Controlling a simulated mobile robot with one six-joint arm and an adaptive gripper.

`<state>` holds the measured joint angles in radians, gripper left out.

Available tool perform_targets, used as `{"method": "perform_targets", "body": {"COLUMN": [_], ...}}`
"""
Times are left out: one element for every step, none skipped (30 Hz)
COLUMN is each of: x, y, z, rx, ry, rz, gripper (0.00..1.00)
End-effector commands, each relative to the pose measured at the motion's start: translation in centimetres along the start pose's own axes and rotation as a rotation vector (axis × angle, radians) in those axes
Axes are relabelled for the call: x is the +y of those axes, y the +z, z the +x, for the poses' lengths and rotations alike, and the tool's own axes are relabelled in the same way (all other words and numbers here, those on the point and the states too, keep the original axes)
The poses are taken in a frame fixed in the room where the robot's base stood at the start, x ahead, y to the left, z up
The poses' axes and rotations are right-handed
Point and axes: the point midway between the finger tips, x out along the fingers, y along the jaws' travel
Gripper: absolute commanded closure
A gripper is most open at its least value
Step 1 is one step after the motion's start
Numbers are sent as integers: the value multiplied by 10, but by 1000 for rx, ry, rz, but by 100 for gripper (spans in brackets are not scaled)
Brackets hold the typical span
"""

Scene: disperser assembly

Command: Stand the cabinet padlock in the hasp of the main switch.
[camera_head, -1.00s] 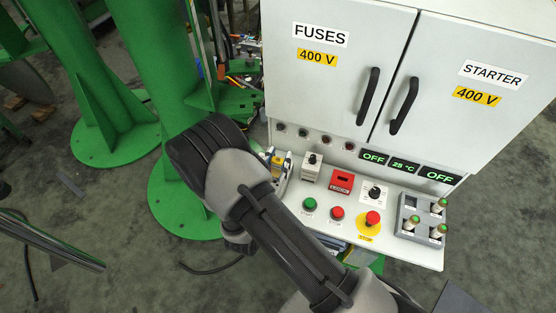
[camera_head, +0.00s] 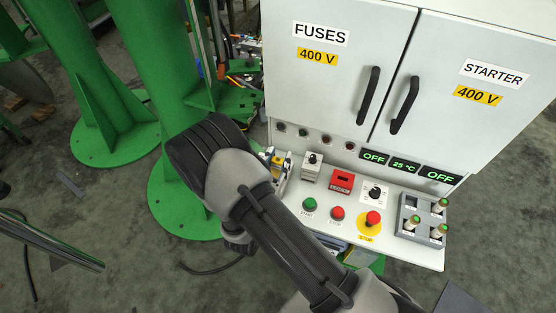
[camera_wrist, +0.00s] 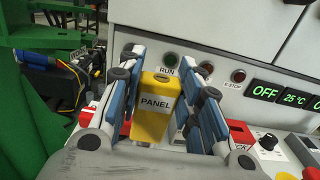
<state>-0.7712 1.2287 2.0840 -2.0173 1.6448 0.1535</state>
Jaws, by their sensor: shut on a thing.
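The yellow padlock (camera_wrist: 152,110), marked PANEL, is upright between the blue pads of my gripper (camera_wrist: 162,82) in the wrist view. The jaws are shut on it. In the head view my gripper (camera_head: 279,165) is at the left end of the control shelf, mostly hidden by my wrist, with a bit of yellow showing. A light grey switch block with a black knob (camera_head: 312,168), which looks like the main switch, stands just right of the gripper, apart from it. I cannot make out its hasp. In the wrist view my right finger hides that area.
A red lock box (camera_head: 342,181), a black rotary knob (camera_head: 375,192), push buttons (camera_head: 310,204) and a yellow-ringed stop button (camera_head: 372,219) are on the shelf. A grey rack (camera_head: 421,222) stands at right. The cabinet doors (camera_head: 345,60) rise behind. A green column (camera_head: 160,80) is at left.

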Motion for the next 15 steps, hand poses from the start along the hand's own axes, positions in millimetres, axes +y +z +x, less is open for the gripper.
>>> {"method": "perform_targets", "body": {"x": [0, 0, 0, 0, 0, 0, 0, 0, 0, 0, 0, 0, 0, 0, 0], "y": [-2, -3, -4, -5, -5, -6, -7, -8, -9, -10, -10, -11, -12, -13, -14], "z": [0, 0, 0, 0, 0, 0, 0, 0, 0, 0, 0, 0, 0, 0, 0], "rx": [-1, -1, -1, -1, -1, -1, -1, -1, -1, -1, -1, -1, -1, -1, -1], "ry": [0, 0, 0, 0, 0, 0, 0, 0, 0, 0, 0, 0, 0, 0, 0], "rz": [0, 0, 1, 1, 1, 1, 1, 1, 1, 1, 1, 1, 1, 1, 1], "gripper": [96, 96, 96, 96, 96, 96, 96, 96, 96, 96, 96, 96, 96, 96, 96]}}
